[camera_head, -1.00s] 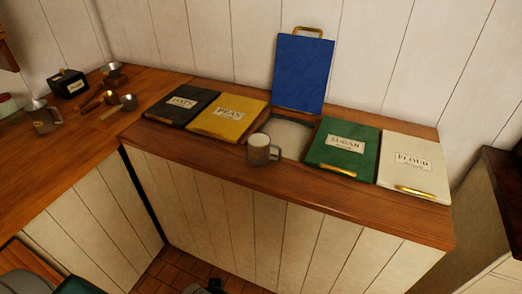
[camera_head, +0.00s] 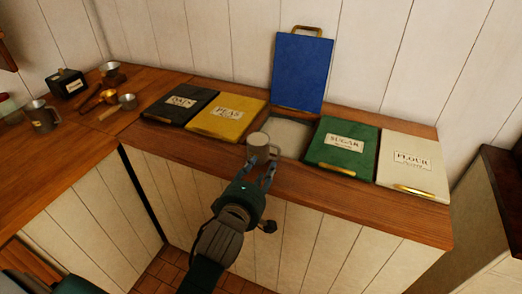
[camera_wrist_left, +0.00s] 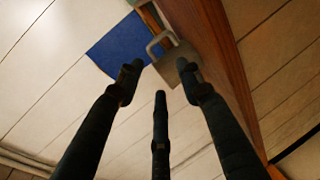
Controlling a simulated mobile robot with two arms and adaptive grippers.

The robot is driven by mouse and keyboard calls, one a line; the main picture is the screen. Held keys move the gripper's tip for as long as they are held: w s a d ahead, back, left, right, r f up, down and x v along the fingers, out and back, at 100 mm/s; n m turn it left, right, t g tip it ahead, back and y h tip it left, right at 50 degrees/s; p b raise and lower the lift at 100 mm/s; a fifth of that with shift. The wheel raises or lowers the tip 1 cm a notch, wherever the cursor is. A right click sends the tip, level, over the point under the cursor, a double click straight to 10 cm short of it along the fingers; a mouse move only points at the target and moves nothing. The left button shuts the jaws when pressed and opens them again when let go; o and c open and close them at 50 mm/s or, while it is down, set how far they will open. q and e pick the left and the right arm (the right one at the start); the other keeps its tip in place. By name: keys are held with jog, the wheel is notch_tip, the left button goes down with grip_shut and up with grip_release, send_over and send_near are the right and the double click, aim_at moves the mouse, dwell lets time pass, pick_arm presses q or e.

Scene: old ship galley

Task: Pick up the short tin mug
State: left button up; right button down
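The short tin mug (camera_head: 257,142) is grey and stands upright near the front edge of the wooden counter, before the open bin. Its handle points right in the head view. My left gripper (camera_head: 262,171) reaches up from below, its fingers spread just in front of the mug. In the left wrist view, the mug (camera_wrist_left: 176,62) shows beyond the open fingertips (camera_wrist_left: 160,75), its handle toward the upper left. Whether any finger touches the mug, I cannot tell. My right gripper is not in view.
A blue lid (camera_head: 302,73) stands upright behind the open bin (camera_head: 289,136). Flat lids marked peas (camera_head: 227,116), oats (camera_head: 180,106), sugar (camera_head: 342,146) and flour (camera_head: 412,166) flank it. Another metal mug (camera_head: 43,117) and several scoops are on the left counter (camera_head: 75,150).

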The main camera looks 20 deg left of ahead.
pick_arm(q)
jog(key=p, duration=0.1)
send_near(273, 145)
jog(key=w, duration=0.1)
jog(key=w+f, duration=0.1)
jog(key=w, duration=0.1)
jog(key=shift+a+n+t, duration=0.2)
jog(key=shift+n+t, duration=0.1)
jog(key=shift+n, duration=0.1)
jog(key=shift+w+f, duration=0.15)
jog(key=shift+w, duration=0.15)
jog(key=p+x, duration=0.2)
jog(key=x, duration=0.2)
jog(key=shift+w, duration=0.4)
jog(key=shift+w+f, duration=0.1)
jog(key=shift+w, duration=0.15)
jog(key=shift+s, duration=0.1)
grip_shut()
